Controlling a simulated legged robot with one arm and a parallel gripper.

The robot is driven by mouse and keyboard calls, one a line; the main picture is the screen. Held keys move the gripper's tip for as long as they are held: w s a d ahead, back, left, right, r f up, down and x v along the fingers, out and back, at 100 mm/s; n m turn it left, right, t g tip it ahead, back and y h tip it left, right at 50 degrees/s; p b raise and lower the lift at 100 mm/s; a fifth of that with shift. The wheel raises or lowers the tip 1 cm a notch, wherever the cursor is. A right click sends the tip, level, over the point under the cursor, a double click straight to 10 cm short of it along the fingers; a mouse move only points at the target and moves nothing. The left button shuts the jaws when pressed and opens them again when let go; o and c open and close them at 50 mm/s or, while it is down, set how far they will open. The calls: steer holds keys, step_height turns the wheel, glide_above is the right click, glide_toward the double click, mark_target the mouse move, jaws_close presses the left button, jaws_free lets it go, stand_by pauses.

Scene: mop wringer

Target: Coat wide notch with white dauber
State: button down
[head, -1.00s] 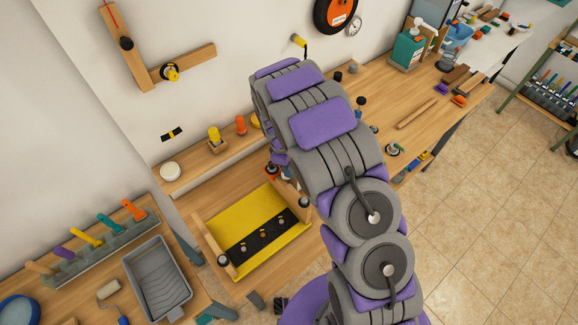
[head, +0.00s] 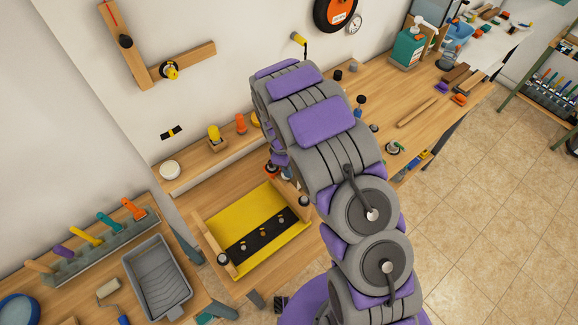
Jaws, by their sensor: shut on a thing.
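My arm rises through the middle of the view and bends over toward the back of the bench. My gripper is hidden behind its links, so its jaws and anything in them do not show. I cannot make out a white dauber or a wide notch. A yellow tray (head: 236,213) with wooden ends sits on the bench left of my arm. A black strip (head: 262,235) with several small round parts lies across it. Small dark and orange items partly show between the tray and my arm.
A grey paint tray (head: 158,280) and a rack (head: 105,247) of coloured handles stand at left. A back ledge holds a white round lid (head: 169,169), a yellow-topped item (head: 215,133) and an orange one (head: 241,124). A wooden rod (head: 416,112) lies on the right bench.

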steer(key=shift+a, duration=0.1)
steer(key=shift+s+a+r, duration=0.1)
steer(key=shift+s+a, duration=0.45)
steer(key=shift+a, duration=0.2)
steer(key=shift+w+d, duration=0.6)
steer(key=shift+d, duration=0.35)
stand_by(0.4)
